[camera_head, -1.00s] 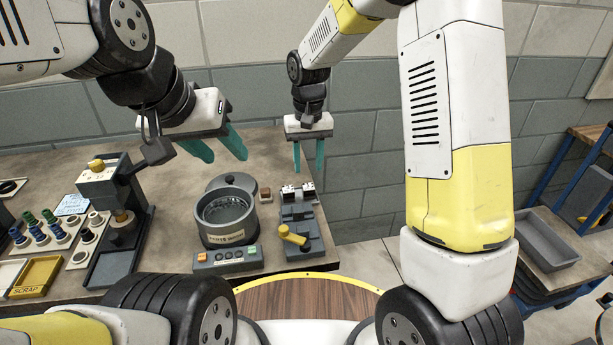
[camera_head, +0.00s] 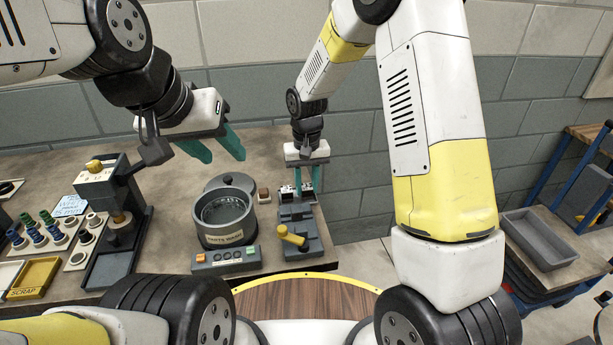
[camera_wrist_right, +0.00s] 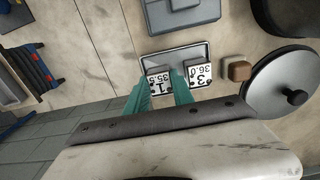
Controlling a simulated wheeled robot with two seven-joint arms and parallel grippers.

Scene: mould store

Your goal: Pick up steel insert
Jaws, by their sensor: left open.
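A small tray (camera_wrist_right: 203,48) holds two little grey blocks with white number plates, one marked 1 35.5 (camera_wrist_right: 160,84) and one marked 3 36.0 (camera_wrist_right: 199,76). They look like the steel inserts; which is meant cannot be told. In the head view the plates (camera_head: 287,190) are partly behind my right gripper (camera_head: 307,188). My right gripper's teal fingers point down at the tray, apart, one on either side of the plate marked 1 in the right wrist view (camera_wrist_right: 159,86). Contact cannot be made out. My left gripper (camera_head: 222,150) is open and empty above the bench at left.
A round parts wash pot (camera_head: 226,222) with its lid (camera_head: 230,180) stands left of the tray, with a small brown block (camera_head: 263,194) between. A grey fixture with a yellow handle (camera_head: 291,235) is in front. A press (camera_head: 112,205) and several coloured pieces stand further left.

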